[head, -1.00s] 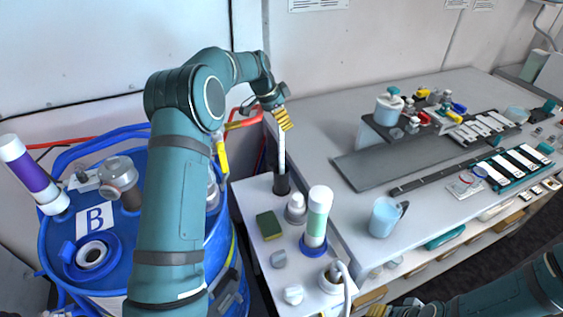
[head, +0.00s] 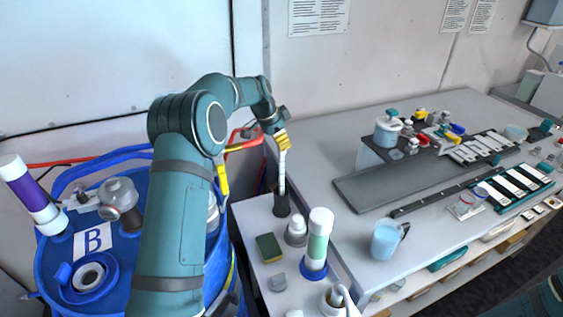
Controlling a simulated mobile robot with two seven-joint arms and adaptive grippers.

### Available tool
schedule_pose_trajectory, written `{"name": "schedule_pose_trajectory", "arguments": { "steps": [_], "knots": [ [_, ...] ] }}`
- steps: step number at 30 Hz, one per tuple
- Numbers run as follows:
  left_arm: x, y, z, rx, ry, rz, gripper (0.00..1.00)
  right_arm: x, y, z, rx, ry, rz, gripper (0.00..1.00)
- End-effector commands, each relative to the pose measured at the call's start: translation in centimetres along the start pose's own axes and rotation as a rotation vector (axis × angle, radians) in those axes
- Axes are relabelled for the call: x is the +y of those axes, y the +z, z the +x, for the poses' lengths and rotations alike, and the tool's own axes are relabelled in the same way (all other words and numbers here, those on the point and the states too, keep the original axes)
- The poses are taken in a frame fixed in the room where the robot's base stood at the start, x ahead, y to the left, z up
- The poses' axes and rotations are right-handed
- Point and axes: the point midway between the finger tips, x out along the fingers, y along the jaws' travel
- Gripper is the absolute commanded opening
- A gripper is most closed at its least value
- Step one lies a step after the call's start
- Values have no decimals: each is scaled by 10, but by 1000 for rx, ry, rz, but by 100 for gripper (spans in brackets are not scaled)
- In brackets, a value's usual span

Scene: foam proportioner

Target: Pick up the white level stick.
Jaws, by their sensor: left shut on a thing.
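The white level stick (head: 282,172) stands upright at the left end of the bench, its lower end inside a dark cylindrical holder (head: 282,206). My left gripper (head: 283,142), with yellow fingertips, is shut on the stick's upper end from above. The fingers hide the stick's top. My right gripper is out of the picture; only a part of my right arm shows in the lower right corner.
A green-and-white cylinder (head: 317,243), a grey-white knob (head: 296,231) and a green sponge (head: 269,248) stand close to the holder. A blue drum (head: 125,265) marked B is at left. A light-blue mug (head: 386,241) and a grey board (head: 395,182) lie to the right.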

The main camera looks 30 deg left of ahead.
Motion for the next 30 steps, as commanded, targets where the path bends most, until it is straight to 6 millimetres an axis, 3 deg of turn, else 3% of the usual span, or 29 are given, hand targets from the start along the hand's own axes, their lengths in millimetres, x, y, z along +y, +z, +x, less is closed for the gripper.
{"name": "schedule_pose_trajectory", "arguments": {
  "steps": [5,10,24,30],
  "knots": [
    [0,-3,-7,0,2,1,0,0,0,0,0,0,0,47],
    [0,-12,-28,2,-1,1,0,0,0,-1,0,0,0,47],
    [0,-51,-121,2,-2,2,0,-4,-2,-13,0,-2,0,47],
    [0,-64,-152,1,-1,0,0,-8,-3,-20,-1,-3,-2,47]
  ]
}}
